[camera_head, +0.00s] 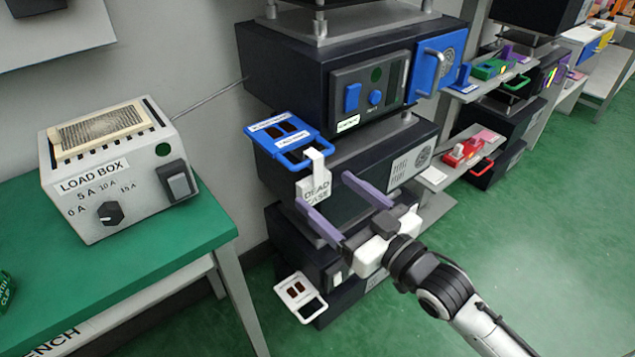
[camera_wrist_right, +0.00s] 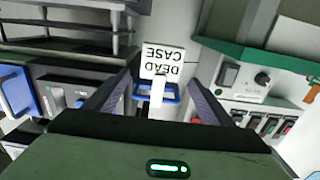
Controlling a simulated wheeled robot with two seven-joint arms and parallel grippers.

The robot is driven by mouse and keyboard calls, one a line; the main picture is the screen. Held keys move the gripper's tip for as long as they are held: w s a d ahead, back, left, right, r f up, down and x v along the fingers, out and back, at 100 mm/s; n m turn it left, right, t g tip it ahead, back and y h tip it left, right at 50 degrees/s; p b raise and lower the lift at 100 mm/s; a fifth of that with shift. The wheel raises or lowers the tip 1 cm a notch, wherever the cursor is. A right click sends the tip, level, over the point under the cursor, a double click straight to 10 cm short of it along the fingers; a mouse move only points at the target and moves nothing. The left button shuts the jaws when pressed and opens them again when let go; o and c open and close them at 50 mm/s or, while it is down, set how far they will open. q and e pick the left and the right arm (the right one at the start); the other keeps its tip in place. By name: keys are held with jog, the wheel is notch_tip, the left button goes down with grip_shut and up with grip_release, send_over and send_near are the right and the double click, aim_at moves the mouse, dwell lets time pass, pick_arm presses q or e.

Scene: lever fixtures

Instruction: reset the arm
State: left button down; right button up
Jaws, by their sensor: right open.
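A white tag reading "DEAD CASE" (camera_head: 313,190) hangs by a hooked strip at the blue handle (camera_head: 296,160) of the middle dark unit (camera_head: 350,160). The tag also shows upside down in the right wrist view (camera_wrist_right: 162,62), with the blue handle (camera_wrist_right: 168,92) behind its strip. My right gripper (camera_head: 322,189) is open, its two purple fingers pointing at the tag, one to either side of it in the picture. In the right wrist view the fingers (camera_wrist_right: 161,80) flank the strip with gaps and hold nothing. I cannot tell the exact depth between fingertips and tag. My left gripper is out of view.
A white load box (camera_head: 115,170) with a dial and a dark switch stands on the green bench (camera_head: 190,225) at left. A dark unit with blue controls (camera_head: 330,75) sits above. A white panel (camera_head: 300,297) juts out below. Green floor (camera_head: 540,230) is open at right.

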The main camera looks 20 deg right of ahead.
jog(key=shift+s+d, duration=0.2)
jog(key=shift+s, duration=0.35)
jog(key=s+f+g+h, duration=0.1)
jog(key=s+f+g, duration=0.1)
jog(key=s+f, duration=0.4)
jog(key=s+a+f+m+g+h, duration=0.1)
jog(key=s+f+g, duration=0.2)
jog(key=s+f, duration=0.4)
jog(key=s+a+f+g+h, duration=0.1)
jog(key=s+f+g, duration=0.2)
jog(key=s+f, duration=0.4)
notch_tip(320, 180, down, 9)
jog(key=shift+a+r+m+h, duration=0.1)
jog(key=shift+a+m+h, duration=0.05)
jog(key=shift+m+h, duration=0.2)
